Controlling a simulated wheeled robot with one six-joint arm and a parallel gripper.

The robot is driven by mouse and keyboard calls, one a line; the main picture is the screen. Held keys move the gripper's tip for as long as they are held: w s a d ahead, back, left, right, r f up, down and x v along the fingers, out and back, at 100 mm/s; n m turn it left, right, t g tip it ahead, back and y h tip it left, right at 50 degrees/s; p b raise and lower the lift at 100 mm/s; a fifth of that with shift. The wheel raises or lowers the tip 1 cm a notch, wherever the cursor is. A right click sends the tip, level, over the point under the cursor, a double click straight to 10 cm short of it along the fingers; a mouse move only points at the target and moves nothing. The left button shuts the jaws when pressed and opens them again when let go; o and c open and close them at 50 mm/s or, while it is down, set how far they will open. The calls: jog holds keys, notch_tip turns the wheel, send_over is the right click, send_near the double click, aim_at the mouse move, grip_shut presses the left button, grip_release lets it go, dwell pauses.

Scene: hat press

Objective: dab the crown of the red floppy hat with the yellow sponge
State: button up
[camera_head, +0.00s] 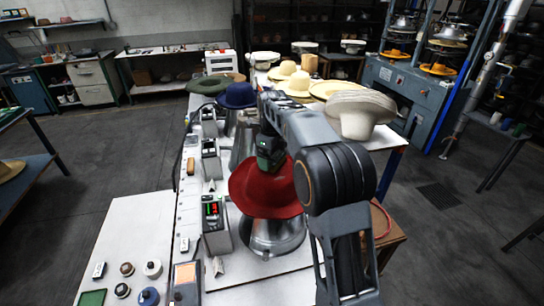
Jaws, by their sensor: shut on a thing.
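The red floppy hat (262,194) sits brim-down on a shiny metal form (274,238) at the middle of the bench. My gripper (267,166) points down over the hat's crown and hides part of it. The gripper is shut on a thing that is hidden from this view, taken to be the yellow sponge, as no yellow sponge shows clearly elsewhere. I cannot tell whether it touches the crown.
Control boxes (216,226) line the bench left of the hat. A blue hat (237,96) and a cream hat (360,112) stand behind. A white side table (130,238) holds small round pots at the front left. My arm covers the bench's right side.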

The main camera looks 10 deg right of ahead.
jog(key=shift+f, duration=0.6)
dwell(1.4)
jog(key=shift+r, duration=0.1)
notch_tip(320, 180, up, 5)
jog(key=p, duration=0.4)
jog(key=shift+r, duration=1)
jog(key=shift+f, duration=0.2)
jog(key=shift+f+b, duration=1.5)
jog(key=shift+f, duration=1.25)
jog(key=shift+f, duration=0.55)
dwell(0.3)
